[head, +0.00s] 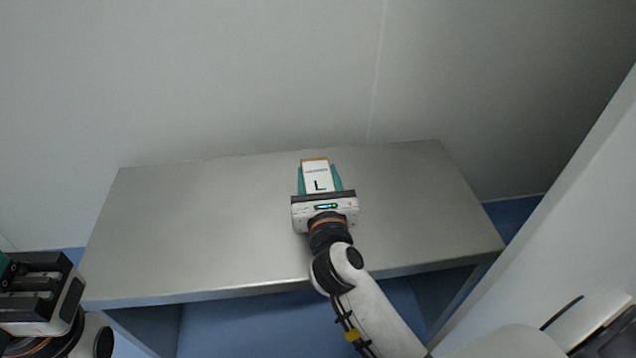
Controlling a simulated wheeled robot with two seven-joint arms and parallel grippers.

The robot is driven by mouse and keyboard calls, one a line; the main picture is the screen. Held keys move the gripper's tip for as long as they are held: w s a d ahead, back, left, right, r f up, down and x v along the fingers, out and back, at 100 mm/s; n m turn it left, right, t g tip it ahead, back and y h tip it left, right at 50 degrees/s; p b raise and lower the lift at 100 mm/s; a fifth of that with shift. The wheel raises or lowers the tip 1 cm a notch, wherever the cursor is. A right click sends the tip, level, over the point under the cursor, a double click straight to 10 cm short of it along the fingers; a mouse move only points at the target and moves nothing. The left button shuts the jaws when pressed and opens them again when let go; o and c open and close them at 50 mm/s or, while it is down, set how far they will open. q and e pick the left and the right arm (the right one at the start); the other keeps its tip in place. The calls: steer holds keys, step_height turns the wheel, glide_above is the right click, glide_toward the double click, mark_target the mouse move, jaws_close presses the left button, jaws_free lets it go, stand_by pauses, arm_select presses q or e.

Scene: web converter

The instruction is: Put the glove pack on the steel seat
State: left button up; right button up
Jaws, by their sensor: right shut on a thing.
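The steel seat (210,227) is a flat grey metal bench top across the middle of the head view. My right gripper (319,178) is over the middle of the seat, towards its back edge. It is shut on the glove pack (317,174), a small white pack with an orange far edge and a black letter L. The teal fingers lie along its left and right sides. I cannot tell whether the pack touches the seat. My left gripper (8,275) is at the left picture edge, partly cut off, and its fingertips are mostly out of view.
A pale wall (200,80) stands behind the seat. A white panel (560,220) slants up on the right side. The blue floor (250,325) shows beneath the seat. The seat top is bare to the left and right of my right gripper.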

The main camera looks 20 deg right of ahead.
steer(key=shift+f, duration=0.1)
steer(key=o, duration=1)
